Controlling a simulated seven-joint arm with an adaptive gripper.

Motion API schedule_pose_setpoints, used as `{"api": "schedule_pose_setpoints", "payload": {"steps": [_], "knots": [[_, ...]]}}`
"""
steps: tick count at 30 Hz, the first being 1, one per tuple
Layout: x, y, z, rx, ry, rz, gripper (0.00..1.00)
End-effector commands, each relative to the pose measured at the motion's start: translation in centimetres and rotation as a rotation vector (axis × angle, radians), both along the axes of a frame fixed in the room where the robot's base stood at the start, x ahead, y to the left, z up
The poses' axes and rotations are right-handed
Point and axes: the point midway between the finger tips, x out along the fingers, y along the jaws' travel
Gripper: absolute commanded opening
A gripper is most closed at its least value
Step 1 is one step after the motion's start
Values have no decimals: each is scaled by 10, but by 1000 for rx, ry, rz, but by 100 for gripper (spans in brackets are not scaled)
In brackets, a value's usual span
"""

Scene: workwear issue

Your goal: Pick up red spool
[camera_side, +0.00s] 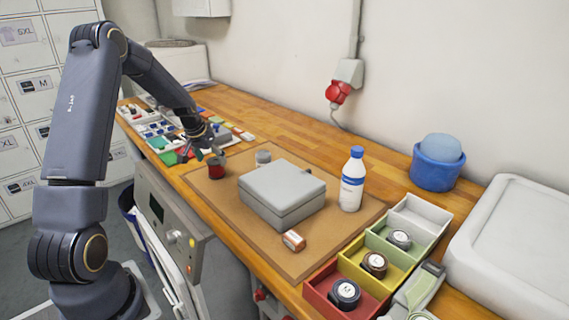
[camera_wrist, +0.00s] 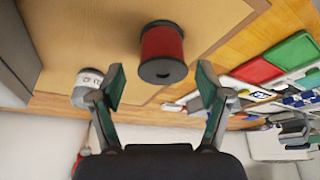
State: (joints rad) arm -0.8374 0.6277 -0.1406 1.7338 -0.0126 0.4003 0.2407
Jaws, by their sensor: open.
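The red spool (camera_wrist: 162,48) has dark ends and stands on the brown mat at its far left part. In the side view the red spool (camera_side: 216,168) is just below my gripper (camera_side: 205,152). In the wrist view my gripper (camera_wrist: 160,92) is open. The spool is ahead of the fingertips, roughly centred between them, and nothing is held. In the side view the fingers are small and partly overlap the spool's surroundings, so the exact gap cannot be told.
A grey spool (camera_side: 263,158) stands close to the red one, near a grey box (camera_side: 282,192). A white bottle (camera_side: 352,180) and a small orange-and-white item (camera_side: 293,241) are farther right. Coloured bins (camera_side: 336,283) line the right side. Small parts (camera_side: 160,128) crowd the far left.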

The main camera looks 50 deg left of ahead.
Motion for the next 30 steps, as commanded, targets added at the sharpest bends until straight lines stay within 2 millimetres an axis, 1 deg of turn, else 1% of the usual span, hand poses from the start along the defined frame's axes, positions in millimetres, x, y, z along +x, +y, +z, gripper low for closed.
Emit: {"api": "schedule_pose_setpoints", "payload": {"steps": [6,9,12,18,30], "knots": [[14,11,-29,-3,3,0,76],[18,13,-39,-2,2,-1,76],[20,14,-43,0,1,-1,76],[20,14,-43,0,1,-1,75],[20,14,-43,0,1,0,34]]}}
